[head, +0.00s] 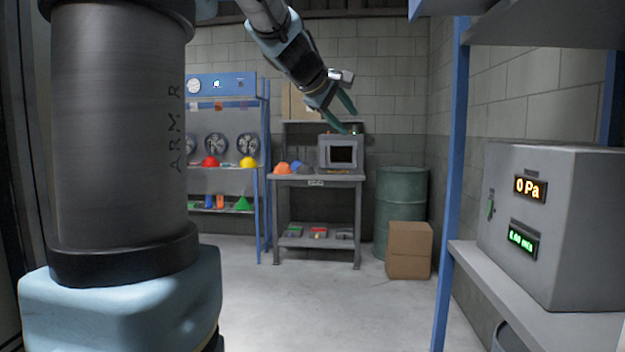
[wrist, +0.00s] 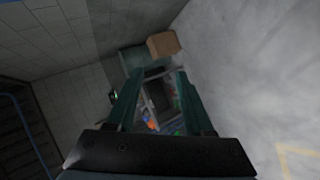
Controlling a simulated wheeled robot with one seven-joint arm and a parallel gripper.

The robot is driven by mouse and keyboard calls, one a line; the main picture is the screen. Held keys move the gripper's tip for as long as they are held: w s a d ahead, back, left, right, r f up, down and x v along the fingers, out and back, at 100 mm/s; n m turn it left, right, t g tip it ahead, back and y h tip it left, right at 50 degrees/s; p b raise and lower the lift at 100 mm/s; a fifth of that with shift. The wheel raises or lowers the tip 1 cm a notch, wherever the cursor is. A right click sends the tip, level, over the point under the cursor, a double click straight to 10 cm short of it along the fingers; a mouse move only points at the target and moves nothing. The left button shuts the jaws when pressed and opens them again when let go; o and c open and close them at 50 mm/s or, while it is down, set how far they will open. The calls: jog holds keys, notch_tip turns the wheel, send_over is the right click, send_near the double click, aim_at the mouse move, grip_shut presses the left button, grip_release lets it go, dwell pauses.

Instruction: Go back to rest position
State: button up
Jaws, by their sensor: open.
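My gripper (head: 346,115) hangs from my arm in the upper middle of the head view. Its two green fingers point down and to the right. They are apart, with nothing between them. In the wrist view my gripper (wrist: 154,88) shows its two fingers spread, with the workbench seen far beyond them. In the head view the fingers overlap the area above a grey box with a dark window (head: 341,152) on the bench; I cannot tell the distance.
A workbench (head: 315,180) carries orange and blue hoods. Left of it stands a blue rack (head: 263,200) with coloured helmets. A green drum (head: 402,190) and a cardboard box (head: 409,250) stand right. A shelf holds a grey display box (head: 560,225) nearby. The middle floor is clear.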

jog(key=s+a+f+m+g+y+p, duration=0.1)
jog(key=s+a+f+m+g+y, duration=0.15)
jog(key=f, duration=0.65)
jog(key=s+a+f+m+g+y+p, duration=0.1)
jog(key=s+a+f, duration=0.3)
jog(key=f, duration=0.5)
jog(key=s+a+f+m+g+y+p, duration=0.1)
jog(key=s+a+f+m+g+y, duration=0.1)
jog(key=s+a+f, duration=0.2)
jog(key=s+a+f+m+g+y+p, duration=0.1)
jog(key=s+a+f+m+g+p, duration=0.1)
jog(key=s+f, duration=0.8)
jog(key=shift+s+a+m+y, duration=0.35)
jog(key=shift+s+a+m, duration=0.3)
jog(key=shift+s+a, duration=0.2)
